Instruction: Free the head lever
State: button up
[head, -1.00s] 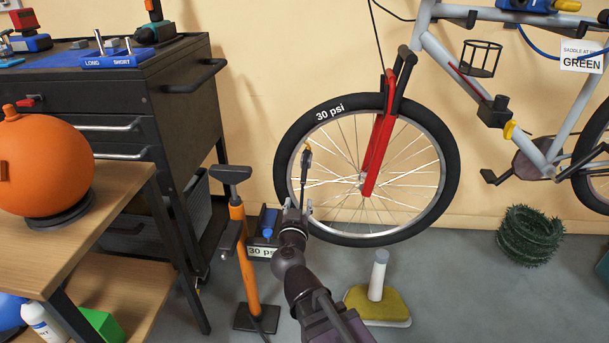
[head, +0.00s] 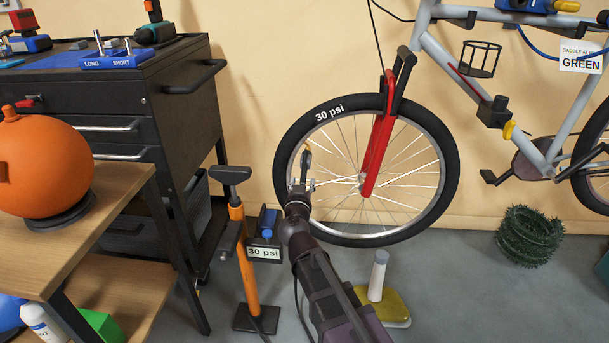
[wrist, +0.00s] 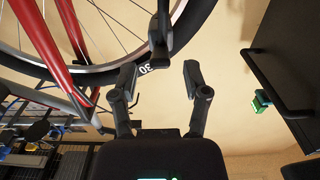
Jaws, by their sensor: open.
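The bike's front wheel (head: 447,150) has a dark pump head (head: 306,162) at the left inner side of its rim, with a small orange-yellow end on top. In the wrist view the dark pump head (wrist: 160,40) stands at the rim, ahead of my fingers. I cannot clearly tell its lever from its body. My gripper (head: 301,184) is just below the pump head in the head view. In the wrist view my gripper (wrist: 160,78) is open, its two fingers apart with nothing between the tips. The pump head lies just beyond the gap.
A black tool cart (head: 110,110) and wooden bench (head: 120,205) are at left.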

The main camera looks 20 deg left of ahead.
aim_at(303, 178)
jog(key=shift+x, duration=2.25)
grip_shut()
